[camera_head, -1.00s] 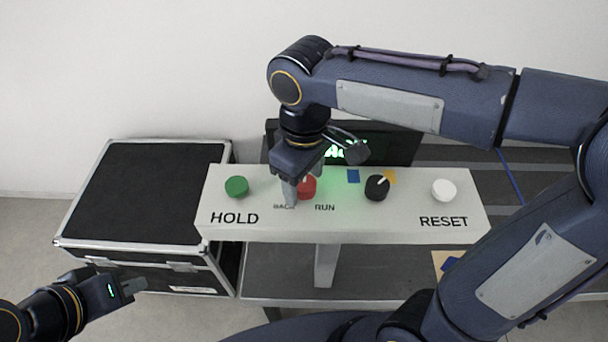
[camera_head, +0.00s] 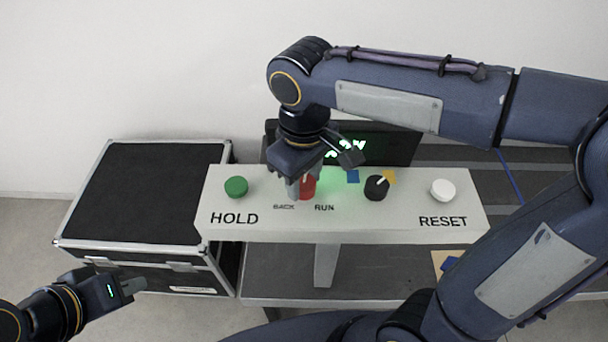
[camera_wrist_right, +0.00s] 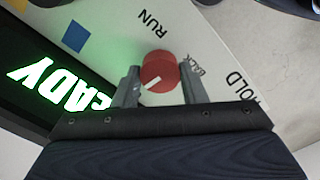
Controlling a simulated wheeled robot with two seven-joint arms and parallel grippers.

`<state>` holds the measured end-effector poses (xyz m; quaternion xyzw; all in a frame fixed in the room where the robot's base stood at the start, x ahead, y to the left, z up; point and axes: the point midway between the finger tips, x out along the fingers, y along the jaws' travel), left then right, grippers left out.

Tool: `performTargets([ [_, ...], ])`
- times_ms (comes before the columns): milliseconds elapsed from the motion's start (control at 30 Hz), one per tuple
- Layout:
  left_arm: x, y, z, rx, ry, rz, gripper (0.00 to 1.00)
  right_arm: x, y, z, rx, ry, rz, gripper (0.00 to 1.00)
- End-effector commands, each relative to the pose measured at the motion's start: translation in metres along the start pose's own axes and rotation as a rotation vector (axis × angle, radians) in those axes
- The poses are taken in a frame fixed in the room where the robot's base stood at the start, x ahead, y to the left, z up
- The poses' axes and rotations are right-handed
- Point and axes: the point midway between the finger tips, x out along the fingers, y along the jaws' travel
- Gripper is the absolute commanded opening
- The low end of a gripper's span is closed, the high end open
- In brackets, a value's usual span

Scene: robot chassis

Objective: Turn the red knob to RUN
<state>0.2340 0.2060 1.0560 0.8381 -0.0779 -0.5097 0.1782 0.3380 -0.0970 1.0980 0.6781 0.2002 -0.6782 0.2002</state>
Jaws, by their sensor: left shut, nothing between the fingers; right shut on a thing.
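The red knob (camera_head: 308,186) sits on the sloped white panel (camera_head: 270,232), above the printed labels BACK and RUN. My right gripper (camera_head: 299,186) reaches down over it and partly hides it in the head view. In the right wrist view the red knob (camera_wrist_right: 158,69) lies between the two fingers of my right gripper (camera_wrist_right: 158,88), which is shut on it. The knob's white mark points down-left in that view, away from the RUN print (camera_wrist_right: 151,24). My left gripper (camera_head: 130,286) is shut and empty at the lower left, away from the panel.
The panel also bears a green knob (camera_head: 236,187), a black knob (camera_head: 377,187) and a white knob (camera_head: 443,190). A dark display (camera_head: 398,147) stands behind; its green text reads READY in the wrist view. A black case (camera_head: 150,195) stands left of the panel.

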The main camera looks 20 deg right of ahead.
Motion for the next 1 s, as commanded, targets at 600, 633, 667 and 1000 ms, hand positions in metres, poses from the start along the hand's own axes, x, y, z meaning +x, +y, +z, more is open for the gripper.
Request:
performTargets([
  [600, -0.0041, 0.0019, -0.0020, 0.000, 0.000, 0.000, 0.00, -0.0012, 0.0002, -0.0003, 0.556, 0.002, 0.000, 0.15],
  [633, -0.0041, 0.0019, -0.0021, 0.000, 0.000, 0.000, 0.00, -0.0012, 0.0001, -0.0003, 0.582, 0.002, 0.000, 0.15],
  [667, -0.0042, 0.0019, -0.0021, 0.000, 0.000, 0.000, 0.00, -0.0013, 0.0000, -0.0004, 0.608, 0.002, 0.000, 0.15],
  [1000, -0.0048, 0.0022, -0.0024, 0.000, 0.000, 0.000, 0.00, -0.0012, 0.0004, -0.0004, 0.835, 0.003, 0.000, 0.15],
])
